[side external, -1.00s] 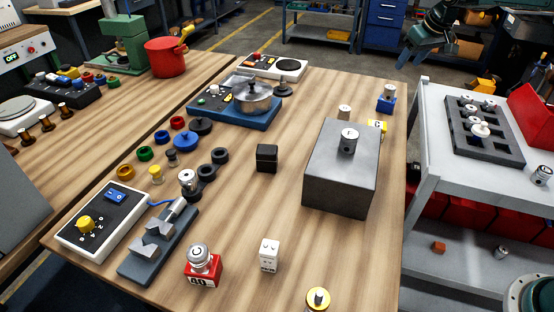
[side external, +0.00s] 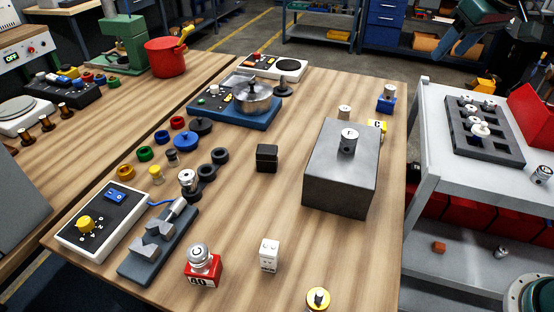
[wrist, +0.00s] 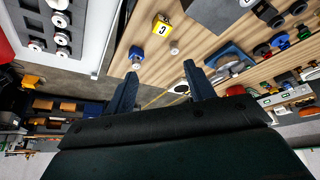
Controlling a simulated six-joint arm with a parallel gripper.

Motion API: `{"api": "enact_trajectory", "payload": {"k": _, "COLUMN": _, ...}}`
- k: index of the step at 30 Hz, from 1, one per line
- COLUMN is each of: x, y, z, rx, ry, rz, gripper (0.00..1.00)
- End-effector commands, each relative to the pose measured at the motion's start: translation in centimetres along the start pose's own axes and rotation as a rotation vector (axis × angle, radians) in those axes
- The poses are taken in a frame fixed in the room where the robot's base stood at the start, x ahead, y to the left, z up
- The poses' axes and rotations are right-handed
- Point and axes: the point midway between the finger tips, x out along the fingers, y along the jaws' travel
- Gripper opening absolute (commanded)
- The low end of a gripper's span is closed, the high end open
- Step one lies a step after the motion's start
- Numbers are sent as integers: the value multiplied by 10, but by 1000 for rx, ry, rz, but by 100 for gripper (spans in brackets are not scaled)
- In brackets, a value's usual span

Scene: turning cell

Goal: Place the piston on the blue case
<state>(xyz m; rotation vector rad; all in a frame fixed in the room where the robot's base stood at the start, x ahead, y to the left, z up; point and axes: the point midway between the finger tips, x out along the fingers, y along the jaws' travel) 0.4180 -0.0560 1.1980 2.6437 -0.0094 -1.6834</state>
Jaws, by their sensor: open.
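The blue case (side external: 387,105) stands at the far right corner of the wooden table, and a silver piston (side external: 389,91) stands upright on top of it. In the wrist view the blue case (wrist: 136,53) shows just beyond one fingertip. My gripper (wrist: 160,70) is open, with nothing visible between its fingers. In the side view part of it shows at the upper right, above and beyond the cart, clear of the case.
A yellow case (side external: 378,127) marked C and another metal piston (side external: 344,112) are near the blue case. A large grey block (side external: 340,180) carries a piston. The cart's dark tray (side external: 500,150) holds several pistons. A red case (side external: 203,270) stands in front.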

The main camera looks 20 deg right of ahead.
Motion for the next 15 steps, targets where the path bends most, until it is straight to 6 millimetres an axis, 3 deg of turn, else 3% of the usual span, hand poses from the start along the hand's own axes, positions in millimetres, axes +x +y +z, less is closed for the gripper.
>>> {"api": "enact_trajectory", "payload": {"k": 6, "x": -32, "y": -23, "z": 54, "rx": -3, "ry": 16, "rz": -1, "gripper": 54}}
{"api": "enact_trajectory", "payload": {"k": 15, "x": -55, "y": -44, "z": 135, "rx": -2, "ry": 35, "rz": -3, "gripper": 54}}
